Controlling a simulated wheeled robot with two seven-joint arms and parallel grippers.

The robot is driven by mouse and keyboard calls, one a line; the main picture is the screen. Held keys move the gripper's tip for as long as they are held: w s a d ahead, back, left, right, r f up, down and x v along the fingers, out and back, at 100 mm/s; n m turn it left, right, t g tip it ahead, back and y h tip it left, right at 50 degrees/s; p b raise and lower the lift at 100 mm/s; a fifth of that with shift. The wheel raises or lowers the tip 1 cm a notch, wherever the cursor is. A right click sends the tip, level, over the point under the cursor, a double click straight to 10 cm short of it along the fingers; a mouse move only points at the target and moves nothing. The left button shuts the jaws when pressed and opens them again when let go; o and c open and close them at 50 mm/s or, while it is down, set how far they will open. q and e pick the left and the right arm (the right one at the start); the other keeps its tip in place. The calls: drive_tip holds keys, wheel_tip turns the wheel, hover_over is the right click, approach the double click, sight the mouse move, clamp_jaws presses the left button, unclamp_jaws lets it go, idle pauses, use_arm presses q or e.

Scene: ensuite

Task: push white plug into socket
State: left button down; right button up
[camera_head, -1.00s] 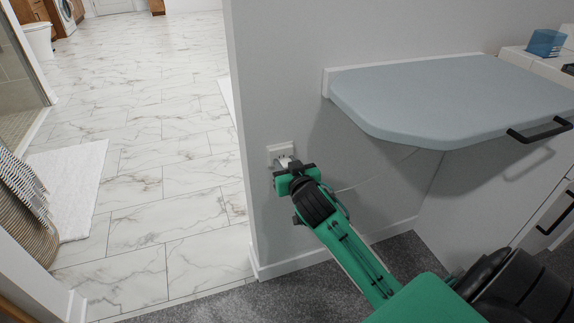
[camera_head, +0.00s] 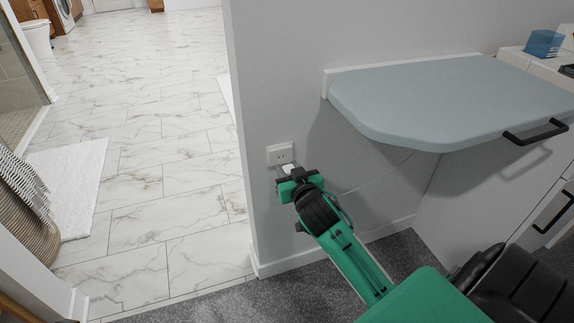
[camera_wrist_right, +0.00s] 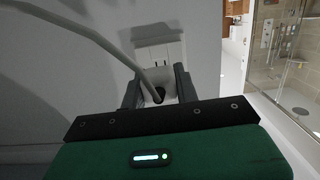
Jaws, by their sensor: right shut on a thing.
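The white plug (camera_head: 289,169) is between the fingers of my right gripper (camera_head: 294,179), which is shut on it in front of the wall. The white socket (camera_head: 280,154) is on the wall just above and behind the plug, with its slots showing. In the right wrist view the plug (camera_wrist_right: 158,85) sits between the two dark fingers, below the socket slots (camera_wrist_right: 160,62). The plug's front face is hidden, and I cannot tell whether it touches the socket plate. A pale cord (camera_wrist_right: 85,30) runs from the plug to the upper left. My left gripper is not in view.
A blue-grey shelf top (camera_head: 450,100) juts from the wall to the right, above my right arm. A wall edge and white skirting (camera_head: 290,262) are beside the socket. Open marble-tiled floor (camera_head: 150,190) lies to the left.

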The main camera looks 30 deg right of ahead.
drive_tip(key=shift+f+p+v, duration=0.1)
drive_tip(key=shift+p+v, duration=0.2)
drive_tip(key=shift+v, duration=0.45)
drive_tip(key=shift+f+p+v, duration=0.15)
drive_tip(key=shift+p+v, duration=0.1)
drive_tip(key=shift+v, duration=0.5)
drive_tip(key=shift+w+d+r+p, duration=0.1)
drive_tip(key=shift+w+p, duration=0.1)
drive_tip(key=shift+w, duration=0.15)
drive_tip(key=shift+w+d+r+p, duration=0.1)
drive_tip(key=shift+w+p, duration=0.1)
drive_tip(key=shift+w, duration=0.15)
drive_tip(key=shift+p+x, duration=0.3)
drive_tip(key=shift+x, duration=0.75)
drive_tip(key=shift+p, duration=0.5)
drive_tip(key=shift+p, duration=0.3)
drive_tip(key=shift+p, duration=0.35)
drive_tip(key=shift+x, duration=1.15)
